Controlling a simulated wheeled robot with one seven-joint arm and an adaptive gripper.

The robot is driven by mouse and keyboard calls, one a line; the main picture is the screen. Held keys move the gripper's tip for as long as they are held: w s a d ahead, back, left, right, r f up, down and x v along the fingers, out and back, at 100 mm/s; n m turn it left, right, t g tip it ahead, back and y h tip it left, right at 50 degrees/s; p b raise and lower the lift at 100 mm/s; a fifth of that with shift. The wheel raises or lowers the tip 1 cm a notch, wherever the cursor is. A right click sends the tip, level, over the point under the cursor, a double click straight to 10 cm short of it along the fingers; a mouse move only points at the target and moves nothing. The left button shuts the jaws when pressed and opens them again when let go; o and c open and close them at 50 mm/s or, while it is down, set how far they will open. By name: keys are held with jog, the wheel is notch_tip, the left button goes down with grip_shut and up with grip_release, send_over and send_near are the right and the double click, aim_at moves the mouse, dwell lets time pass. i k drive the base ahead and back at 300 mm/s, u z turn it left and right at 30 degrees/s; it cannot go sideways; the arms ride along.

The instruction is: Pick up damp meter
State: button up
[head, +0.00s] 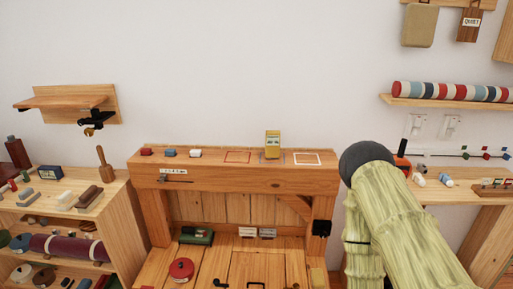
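A small upright yellow device with a pale display or label near its top, which looks like the damp meter (272,146), stands on the top ledge of the wooden bench (232,176). It is right of the ledge's middle, between a red outlined square on its left and a white outlined square on its right. Nothing hides its front. My arm, in a pale green ribbed sleeve with a dark rounded joint, fills the lower right, to the right of the device and apart from it in the picture. My gripper is not in view.
Red, blue and white small blocks (171,153) sit on the ledge's left. Left stands a shelf unit (122,215) with tools and rolls. A side table (466,195) holds small items at right. A red round object (181,269) lies lower on the bench. The wall above the ledge is clear.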

aim_at(273, 137)
jog(key=u, duration=1.55)
jog(key=i, duration=1.3)
jog(key=z, duration=1)
